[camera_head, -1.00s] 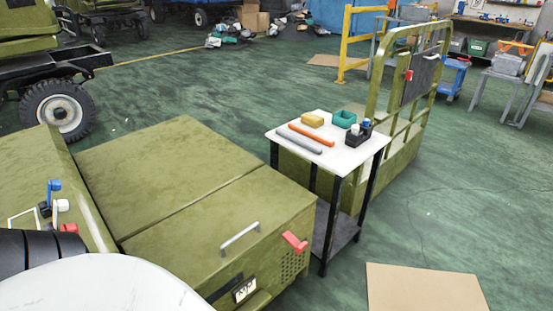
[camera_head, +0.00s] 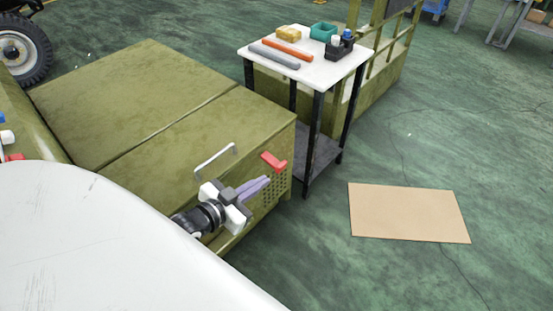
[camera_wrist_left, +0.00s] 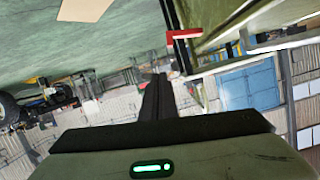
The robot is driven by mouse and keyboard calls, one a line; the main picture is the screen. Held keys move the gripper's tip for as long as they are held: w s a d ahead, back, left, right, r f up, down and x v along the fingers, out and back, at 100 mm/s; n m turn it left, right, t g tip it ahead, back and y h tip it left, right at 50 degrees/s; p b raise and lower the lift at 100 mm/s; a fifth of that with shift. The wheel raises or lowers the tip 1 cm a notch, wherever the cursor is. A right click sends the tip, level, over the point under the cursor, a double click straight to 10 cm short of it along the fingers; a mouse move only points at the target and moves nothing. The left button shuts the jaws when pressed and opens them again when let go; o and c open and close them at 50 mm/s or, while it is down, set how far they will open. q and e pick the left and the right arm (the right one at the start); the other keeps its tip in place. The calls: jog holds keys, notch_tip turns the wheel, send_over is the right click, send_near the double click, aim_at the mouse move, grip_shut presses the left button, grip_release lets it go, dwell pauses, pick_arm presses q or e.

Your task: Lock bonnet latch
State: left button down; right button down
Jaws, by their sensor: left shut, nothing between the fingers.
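The olive bonnet (camera_head: 195,125) is closed flat on the front of the vehicle. A red latch (camera_head: 273,162) sits at its front edge, to the right of a pale grab handle (camera_head: 215,159). The latch also shows as a red bent piece in the left wrist view (camera_wrist_left: 181,35). My left gripper (camera_head: 266,181) is shut and empty, just below the latch in the head view, with its fingers pointing right. In the left wrist view its dark fingers (camera_wrist_left: 158,78) are together, and the latch is up and right of the tips, apart from them. My right gripper is not in view.
A small white-topped table (camera_head: 310,72) with an orange bar, a grey bar and small bins stands close behind the vehicle's right corner. A flat cardboard sheet (camera_head: 408,212) lies on the green floor to the right. Floor around it is clear.

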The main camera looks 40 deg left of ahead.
aim_at(277, 166)
pick_arm(q)
jog(key=shift+w+a+r+t, duration=0.2)
jog(key=shift+w+a+r, duration=0.15)
jog(key=shift+a+r, duration=0.15)
jog(key=shift+w+a+r+t, duration=0.2)
jog(key=shift+w+a+r, duration=0.15)
jog(key=shift+a, duration=0.25)
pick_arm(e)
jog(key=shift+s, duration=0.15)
